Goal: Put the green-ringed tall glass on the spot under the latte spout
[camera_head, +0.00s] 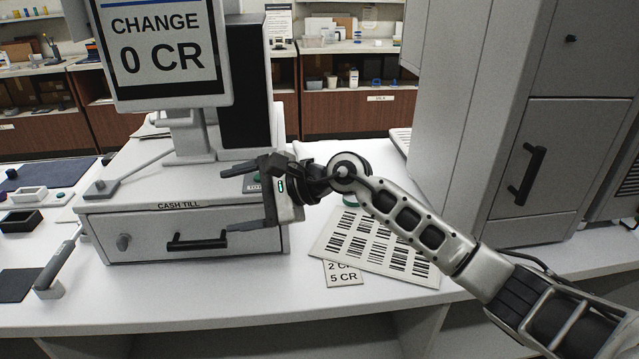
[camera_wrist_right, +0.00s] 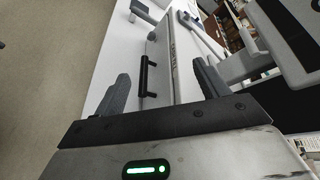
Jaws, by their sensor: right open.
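My right gripper (camera_head: 228,200) is open and empty. It points left in front of the cash till, and its fingers also show in the right wrist view (camera_wrist_right: 162,78), spread apart with the till's drawer handle beyond them. I cannot make out the green-ringed tall glass for certain. A small green edge (camera_head: 350,201) shows just behind my right forearm, mostly hidden, and I cannot tell what it belongs to. No latte spout and no spot under it can be made out. My left gripper is not in view.
The cash till (camera_head: 180,245) with its drawer handle and a screen (camera_head: 160,50) stands left of centre. A barcode sheet (camera_head: 375,245) lies on the white counter under my right arm. A large grey cabinet (camera_head: 560,150) stands at right. Small boxes (camera_head: 22,220) are at far left.

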